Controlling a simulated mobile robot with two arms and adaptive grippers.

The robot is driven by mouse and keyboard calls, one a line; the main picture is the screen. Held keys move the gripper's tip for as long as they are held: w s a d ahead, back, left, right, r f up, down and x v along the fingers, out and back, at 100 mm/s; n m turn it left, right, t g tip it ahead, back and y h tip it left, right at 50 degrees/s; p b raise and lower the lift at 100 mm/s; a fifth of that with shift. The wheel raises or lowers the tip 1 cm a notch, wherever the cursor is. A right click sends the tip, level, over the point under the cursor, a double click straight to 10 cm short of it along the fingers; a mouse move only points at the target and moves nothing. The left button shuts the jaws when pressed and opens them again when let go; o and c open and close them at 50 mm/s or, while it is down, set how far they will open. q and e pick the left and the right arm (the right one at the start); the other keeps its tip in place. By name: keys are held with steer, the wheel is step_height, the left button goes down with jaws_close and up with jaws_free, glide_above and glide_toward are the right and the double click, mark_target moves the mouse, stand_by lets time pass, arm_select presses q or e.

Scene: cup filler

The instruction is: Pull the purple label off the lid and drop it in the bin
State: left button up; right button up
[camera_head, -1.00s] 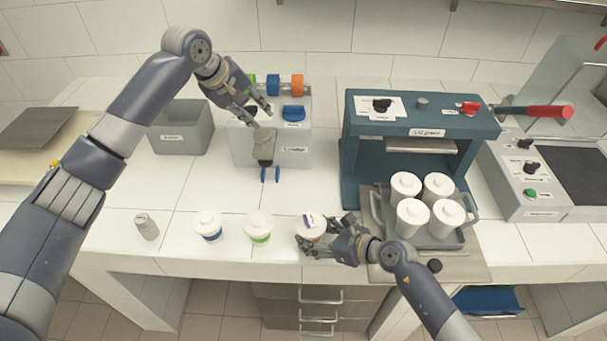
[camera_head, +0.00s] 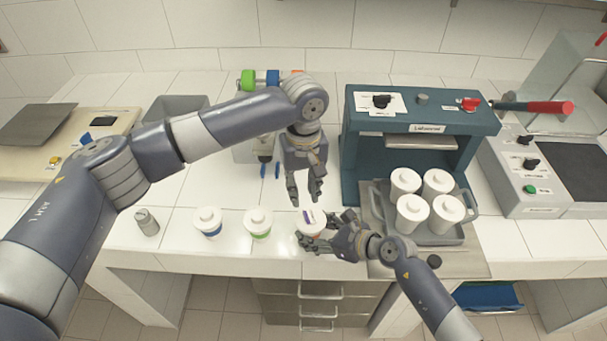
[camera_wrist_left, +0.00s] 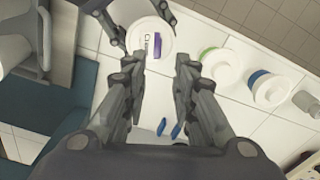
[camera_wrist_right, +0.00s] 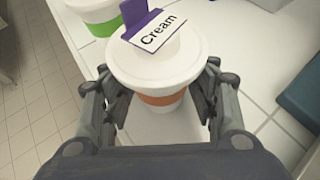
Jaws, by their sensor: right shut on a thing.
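The purple label (camera_head: 308,214) lies on the white lid of an orange-banded cup (camera_wrist_right: 163,98). In the right wrist view the label (camera_wrist_right: 155,32) has a purple tab standing up and a white part reading "Cream". My right gripper (camera_head: 312,236) is shut on this cup from the front right. My left gripper (camera_head: 304,202) is open and empty, pointing down just behind the cup. In the left wrist view the label (camera_wrist_left: 157,43) shows beyond its fingertips, apart from them. The grey bin (camera_head: 172,107) at the back left is mostly hidden behind my left arm.
A green-banded cup (camera_head: 258,222), a blue-banded cup (camera_head: 208,222) and a small grey canister (camera_head: 147,222) stand left of the held cup. A teal press (camera_head: 352,150) and a tray (camera_head: 465,212) with several white cups are at right.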

arm_select(q)
step_height(320, 180, down, 7)
steer(key=shift+r, duration=0.2)
jaws_close()
steer(key=shift+r, duration=0.15)
stand_by(0.7)
steer(key=shift+r, duration=2.4)
arm_select(e)
steer(key=o, duration=0.9)
steer(key=shift+o, duration=0.2)
